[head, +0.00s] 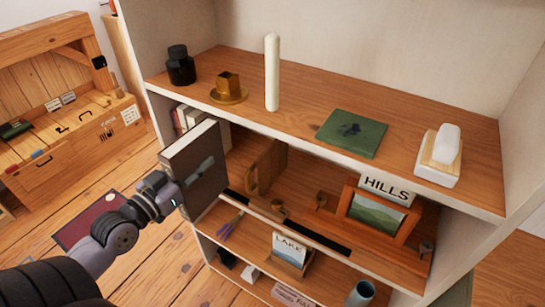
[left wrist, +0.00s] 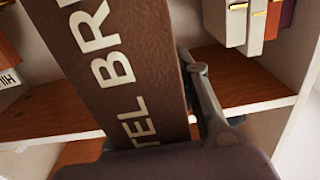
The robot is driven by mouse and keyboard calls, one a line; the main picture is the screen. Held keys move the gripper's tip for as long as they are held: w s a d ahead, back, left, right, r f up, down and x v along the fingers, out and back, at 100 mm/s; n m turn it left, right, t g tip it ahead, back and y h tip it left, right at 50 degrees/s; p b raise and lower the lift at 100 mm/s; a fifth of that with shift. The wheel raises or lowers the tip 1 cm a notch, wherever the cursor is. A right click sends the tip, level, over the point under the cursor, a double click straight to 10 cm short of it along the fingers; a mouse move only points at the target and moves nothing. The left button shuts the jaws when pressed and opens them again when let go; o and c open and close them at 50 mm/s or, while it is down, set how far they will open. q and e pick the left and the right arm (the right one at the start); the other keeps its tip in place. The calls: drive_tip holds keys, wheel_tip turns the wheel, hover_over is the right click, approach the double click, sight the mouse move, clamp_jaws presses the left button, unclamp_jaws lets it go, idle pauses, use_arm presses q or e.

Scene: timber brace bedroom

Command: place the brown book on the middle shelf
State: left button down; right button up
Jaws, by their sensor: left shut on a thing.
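The brown book (head: 196,172) stands upright at the left front of the shelf unit, with its pale page edge facing up. My left gripper (head: 187,187) is shut on it. In the left wrist view the brown book (left wrist: 112,62) shows large pale letters on its cover, and a finger of my left gripper (left wrist: 205,95) lies along its side. The middle shelf (head: 319,202) is below the top board and partly hidden behind the book; its wood also shows in the left wrist view (left wrist: 245,85). My right gripper is not in view.
Several books (head: 187,119) stand at the middle shelf's left end. The top board (head: 300,110) overhangs above. A workbench (head: 60,120) stands at left.

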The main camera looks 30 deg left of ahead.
sight(210, 147)
use_arm(q)
drive_tip(key=w, duration=0.3)
drive_tip(key=w+r+p, duration=0.1)
drive_tip(key=shift+w+d, duration=0.25)
drive_tip(key=shift+w, duration=0.1)
drive_tip(key=w+f, duration=0.4)
drive_tip(key=w, duration=0.7)
drive_tip(key=shift+w+d+p, duration=0.3)
drive_tip(key=shift+w+d, duration=0.05)
drive_tip(key=shift+d, duration=0.1)
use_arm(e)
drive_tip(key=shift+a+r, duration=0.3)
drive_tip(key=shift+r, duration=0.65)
use_arm(q)
drive_tip(key=c, duration=1.7)
unclamp_jaws()
drive_tip(key=shift+f, duration=0.25)
drive_tip(key=o, duration=0.4)
drive_tip(key=shift+o, duration=0.5)
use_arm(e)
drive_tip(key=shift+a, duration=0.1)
